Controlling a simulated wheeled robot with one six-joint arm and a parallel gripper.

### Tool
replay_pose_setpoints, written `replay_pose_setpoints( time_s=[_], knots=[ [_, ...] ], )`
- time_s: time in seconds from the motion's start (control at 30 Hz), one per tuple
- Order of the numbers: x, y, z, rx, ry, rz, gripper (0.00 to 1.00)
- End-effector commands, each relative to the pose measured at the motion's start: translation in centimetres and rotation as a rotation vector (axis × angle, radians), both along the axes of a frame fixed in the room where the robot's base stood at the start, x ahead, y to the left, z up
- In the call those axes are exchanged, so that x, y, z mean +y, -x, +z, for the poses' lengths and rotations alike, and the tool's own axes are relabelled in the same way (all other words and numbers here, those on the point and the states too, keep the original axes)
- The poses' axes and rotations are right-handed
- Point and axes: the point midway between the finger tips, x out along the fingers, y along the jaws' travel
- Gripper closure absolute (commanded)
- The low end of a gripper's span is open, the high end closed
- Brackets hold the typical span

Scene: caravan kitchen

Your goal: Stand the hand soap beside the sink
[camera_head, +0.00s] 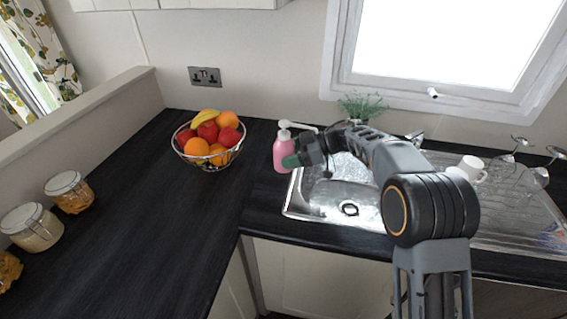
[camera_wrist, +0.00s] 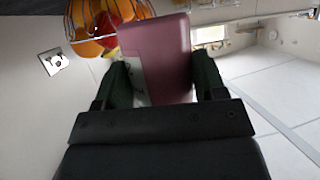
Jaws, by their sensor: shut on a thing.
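The hand soap (camera_head: 283,152) is a pink bottle with a white pump top. It appears upright at the left end of the sink (camera_head: 290,203), close to the rim. My gripper (camera_head: 293,160) reaches it from the right, with its fingers at the bottle's side. In the wrist view the pink bottle (camera_wrist: 158,58) sits between the two dark fingers of my gripper (camera_wrist: 160,82), which are shut on it. I cannot tell whether the bottle's base touches the dark worktop (camera_head: 190,225). My arm covers part of the sink basin.
A wire bowl of fruit (camera_head: 208,162) stands left of the soap. Several glass jars (camera_head: 68,190) line the far left. A green plant (camera_head: 362,106) is behind the sink. A white mug (camera_head: 470,168) and upturned glasses (camera_head: 540,176) stand on the drainer. The left worktop's middle is clear.

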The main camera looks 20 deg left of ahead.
Motion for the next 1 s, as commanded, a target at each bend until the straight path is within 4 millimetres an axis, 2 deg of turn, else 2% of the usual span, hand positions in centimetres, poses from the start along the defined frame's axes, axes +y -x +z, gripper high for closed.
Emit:
replay_pose_setpoints(
  time_s=[0.1, 0.2, 0.4, 0.77, 1.0],
  knots=[
    [1.6, -2.1, -1.5, 0.002, 0.0, 0.0, 0.68],
    [2.5, -3.2, -3.4, 0.002, 0.0, 0.001, 0.68],
    [3.7, -4.6, -5.6, 0.0, -0.001, 0.002, 0.68],
    [4.3, -5.4, -7.0, 0.001, -0.001, 0.002, 0.68],
    [4.3, -5.4, -9.6, 0.001, -0.001, 0.001, 0.68]
  ],
)
